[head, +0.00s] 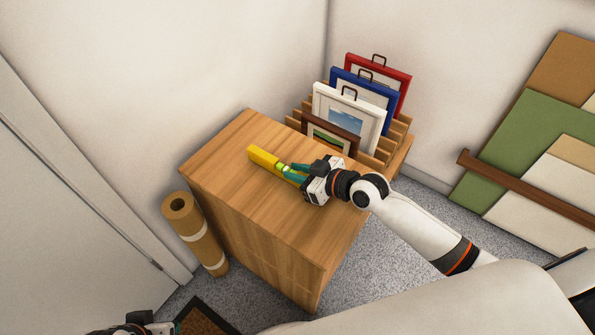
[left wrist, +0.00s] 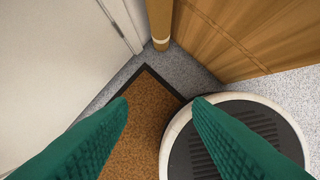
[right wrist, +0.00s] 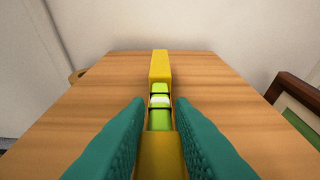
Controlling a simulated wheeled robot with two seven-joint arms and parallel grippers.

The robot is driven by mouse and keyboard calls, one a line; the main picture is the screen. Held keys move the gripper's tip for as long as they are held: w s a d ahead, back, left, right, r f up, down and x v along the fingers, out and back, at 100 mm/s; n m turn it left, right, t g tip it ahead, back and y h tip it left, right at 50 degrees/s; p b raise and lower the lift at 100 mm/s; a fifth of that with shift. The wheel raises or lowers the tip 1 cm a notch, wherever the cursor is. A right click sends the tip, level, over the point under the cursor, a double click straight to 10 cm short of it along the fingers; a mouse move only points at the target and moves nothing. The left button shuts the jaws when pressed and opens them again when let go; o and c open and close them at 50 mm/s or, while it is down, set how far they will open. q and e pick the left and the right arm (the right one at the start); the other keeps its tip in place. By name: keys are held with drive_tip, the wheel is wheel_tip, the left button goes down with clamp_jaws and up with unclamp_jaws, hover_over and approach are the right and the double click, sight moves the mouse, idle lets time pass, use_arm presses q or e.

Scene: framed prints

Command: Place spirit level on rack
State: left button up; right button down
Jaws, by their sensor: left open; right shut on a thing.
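The yellow spirit level (head: 263,157) is over the wooden cabinet top (head: 232,143) in the head view, with its far end pointing left. My right gripper (head: 286,172) is shut on it, and its green fingers lie on both sides of the level in the right wrist view (right wrist: 159,72). I cannot tell whether the level touches the wood. The wooden rack (head: 400,127) stands at the back of the cabinet and holds framed prints. My left gripper (left wrist: 160,105) is open and empty, low above the floor, well away from the cabinet.
Red (head: 408,82), blue (head: 393,99), white (head: 380,117) and brown (head: 346,142) frames stand in the rack. A brown paper roll (head: 199,235) leans at the cabinet's left side. A brown doormat (left wrist: 142,125) lies under my left gripper. Boards (head: 515,145) lean at the right wall.

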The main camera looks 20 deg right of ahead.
drive_tip(key=c, duration=1.3)
unclamp_jaws()
drive_tip(key=shift+f, duration=0.1)
drive_tip(key=shift+o, duration=0.2)
drive_tip(key=shift+s+d+r, duration=0.15)
drive_tip(key=shift+r, duration=0.1)
drive_tip(key=p+v, duration=0.2)
drive_tip(key=v, duration=0.9)
drive_tip(key=shift+s+d+r, duration=0.1)
drive_tip(key=shift+s+r, duration=0.1)
use_arm(q)
drive_tip(key=x, duration=0.6)
drive_tip(key=shift+f, duration=0.25)
drive_tip(key=shift+s+d, duration=0.1)
drive_tip(key=shift+s, duration=0.05)
